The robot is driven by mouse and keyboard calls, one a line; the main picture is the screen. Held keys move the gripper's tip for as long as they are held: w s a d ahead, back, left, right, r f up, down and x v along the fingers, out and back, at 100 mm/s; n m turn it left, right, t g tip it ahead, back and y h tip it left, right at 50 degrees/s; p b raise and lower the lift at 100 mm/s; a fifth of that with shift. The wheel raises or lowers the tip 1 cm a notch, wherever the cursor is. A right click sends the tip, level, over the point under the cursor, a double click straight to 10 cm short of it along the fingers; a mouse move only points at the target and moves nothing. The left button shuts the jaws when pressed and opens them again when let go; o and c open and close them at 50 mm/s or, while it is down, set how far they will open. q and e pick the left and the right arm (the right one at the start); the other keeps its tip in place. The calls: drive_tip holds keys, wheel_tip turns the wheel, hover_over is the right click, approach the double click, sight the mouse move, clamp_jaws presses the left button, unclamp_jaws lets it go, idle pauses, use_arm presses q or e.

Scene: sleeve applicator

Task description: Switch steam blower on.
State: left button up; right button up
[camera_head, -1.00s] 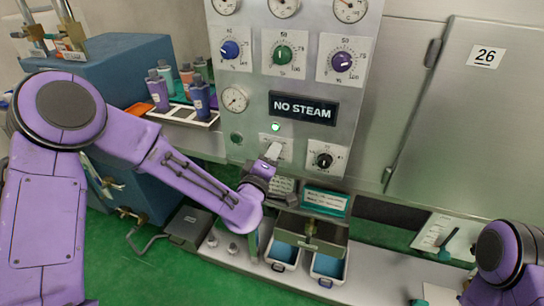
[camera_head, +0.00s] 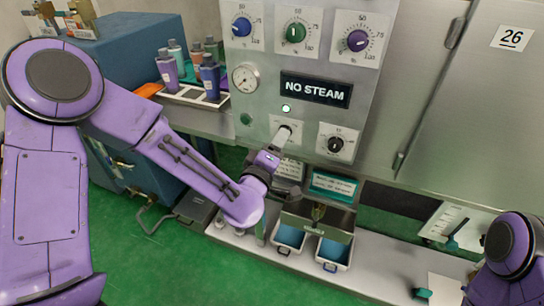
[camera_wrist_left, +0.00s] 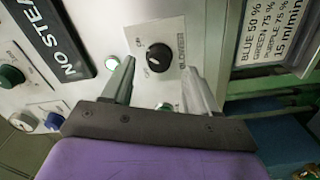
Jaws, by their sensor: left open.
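The blower switch (camera_wrist_left: 159,57) is a black knob with a white pointer line on a pale plate. The lettering beside it in the left wrist view includes BLOWER. My left gripper (camera_wrist_left: 158,66) is open, its two fingers on either side of the knob; I cannot tell whether they touch it. My right gripper is out of view; only part of the right arm shows at lower right.
Blue, green and purple dials are higher up. A tray of bottles (camera_head: 190,95) stands left of the panel. Blue bins (camera_head: 290,235) are below. A cabinet door marked 26 is at right.

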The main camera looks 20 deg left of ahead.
use_arm(q)
drive_tip(key=s+p, duration=0.2)
drive_tip(key=s, duration=0.5)
drive_tip(key=shift+s, duration=0.2)
